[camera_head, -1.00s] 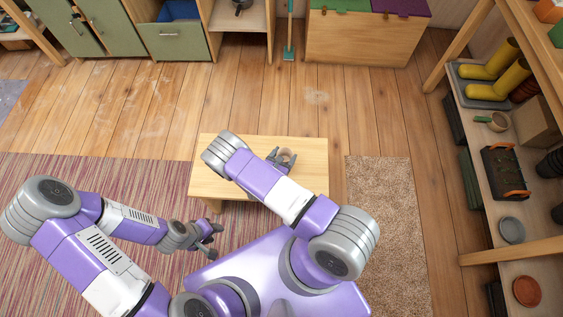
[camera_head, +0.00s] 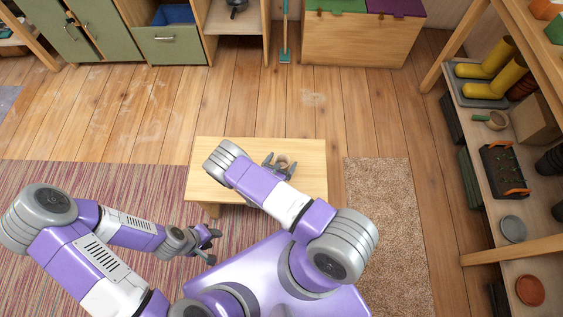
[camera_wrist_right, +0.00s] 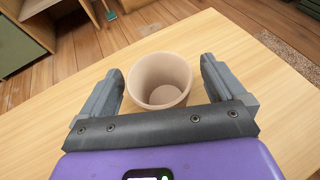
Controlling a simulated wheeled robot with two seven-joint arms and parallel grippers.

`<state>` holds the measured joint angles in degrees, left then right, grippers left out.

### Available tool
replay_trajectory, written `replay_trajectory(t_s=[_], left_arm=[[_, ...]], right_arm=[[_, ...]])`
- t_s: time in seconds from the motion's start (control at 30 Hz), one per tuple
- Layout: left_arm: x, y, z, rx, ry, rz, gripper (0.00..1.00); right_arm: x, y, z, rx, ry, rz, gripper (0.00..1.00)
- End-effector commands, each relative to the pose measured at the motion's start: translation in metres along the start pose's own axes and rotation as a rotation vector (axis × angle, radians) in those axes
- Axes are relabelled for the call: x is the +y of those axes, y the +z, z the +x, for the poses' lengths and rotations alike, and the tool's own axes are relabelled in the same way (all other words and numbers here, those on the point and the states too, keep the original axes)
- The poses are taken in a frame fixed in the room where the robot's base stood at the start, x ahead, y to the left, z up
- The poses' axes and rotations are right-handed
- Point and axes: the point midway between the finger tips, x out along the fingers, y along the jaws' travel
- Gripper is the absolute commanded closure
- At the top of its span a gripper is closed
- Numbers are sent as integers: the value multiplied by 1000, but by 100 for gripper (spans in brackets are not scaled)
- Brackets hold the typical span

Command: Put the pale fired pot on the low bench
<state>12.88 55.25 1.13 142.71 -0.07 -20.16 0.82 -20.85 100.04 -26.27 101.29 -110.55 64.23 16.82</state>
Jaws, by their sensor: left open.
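The pale fired pot (camera_head: 283,160) is a small beige open cup. It appears to stand upright on the light wooden low bench (camera_head: 310,185). In the right wrist view the pot (camera_wrist_right: 160,85) sits between the two grey fingers of my right gripper (camera_wrist_right: 162,88), with a narrow gap visible on each side. My right gripper (camera_head: 280,164) is open around the pot, low over the bench top. My left gripper (camera_head: 211,242) is open and empty, left of and nearer than the bench, over the striped rug.
A shelf unit with yellow boots (camera_head: 489,70), a planter box (camera_head: 503,171) and dishes stands on the right. Green cabinets (camera_head: 115,30) and a wooden chest (camera_head: 360,38) line the back. The floor between them and the bench is clear.

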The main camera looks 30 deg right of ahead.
Motion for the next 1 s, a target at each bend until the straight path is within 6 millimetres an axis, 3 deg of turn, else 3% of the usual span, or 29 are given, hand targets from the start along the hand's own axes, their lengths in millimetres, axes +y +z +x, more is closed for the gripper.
replay_trajectory(t_s=[0.27, 0.7, 1.0], left_arm=[[0, 0, -1, 0, 0, 0, 57], [11, 1, -30, 0, 0, 0, 57], [14, 2, -36, 0, 0, 0, 57]], right_arm=[[0, 4, -4, 1, 0, -1, 3], [1, 6, -92, 1, 3, -1, 3], [0, 4, -121, 0, 0, 0, 3]])
